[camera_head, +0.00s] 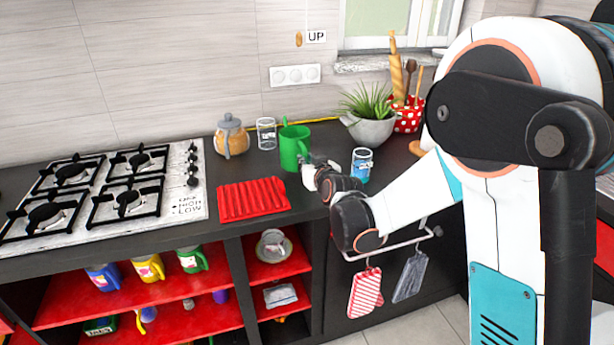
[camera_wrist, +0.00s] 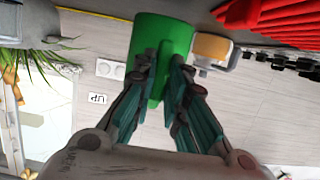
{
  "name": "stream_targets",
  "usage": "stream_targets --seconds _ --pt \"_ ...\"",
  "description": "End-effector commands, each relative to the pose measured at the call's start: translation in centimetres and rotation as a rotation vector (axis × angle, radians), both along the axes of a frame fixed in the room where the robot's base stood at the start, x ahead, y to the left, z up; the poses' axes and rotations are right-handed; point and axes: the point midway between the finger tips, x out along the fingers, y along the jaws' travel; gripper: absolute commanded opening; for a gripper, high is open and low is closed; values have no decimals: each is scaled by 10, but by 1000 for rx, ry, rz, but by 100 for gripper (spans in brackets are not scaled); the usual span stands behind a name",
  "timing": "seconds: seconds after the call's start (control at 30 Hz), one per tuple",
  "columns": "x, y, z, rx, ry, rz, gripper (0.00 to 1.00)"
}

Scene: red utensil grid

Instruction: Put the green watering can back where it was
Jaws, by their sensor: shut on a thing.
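The green watering can (camera_head: 291,146) is upright at the counter, just behind and right of the red ribbed mat (camera_head: 252,199). My gripper (camera_head: 309,165) reaches it from the front right and is shut on it. In the wrist view, which is upside down, the green can (camera_wrist: 163,38) sits between the fingers (camera_wrist: 164,75). I cannot tell whether its base touches the counter.
A jar (camera_head: 231,135) and a clear glass (camera_head: 266,133) stand left of the held can. A blue-filled glass (camera_head: 362,165) stands close to my wrist. A potted plant (camera_head: 370,129) is behind. The stove (camera_head: 205,205) is at left. The red mat is bare.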

Motion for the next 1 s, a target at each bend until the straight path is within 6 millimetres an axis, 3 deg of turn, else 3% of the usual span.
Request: stream_targets --seconds 0.1,0.2,0.53,0.57,0.63,1.0 --pt "0 0 -22 0 -1 0 0" --pt "1 0 -31 0 -1 0 0" --pt "0 0 -32 0 -1 0 0" --pt "0 0 -32 0 0 0 15" --pt "0 0 -32 0 0 0 31" --pt "0 0 -31 0 0 0 33"
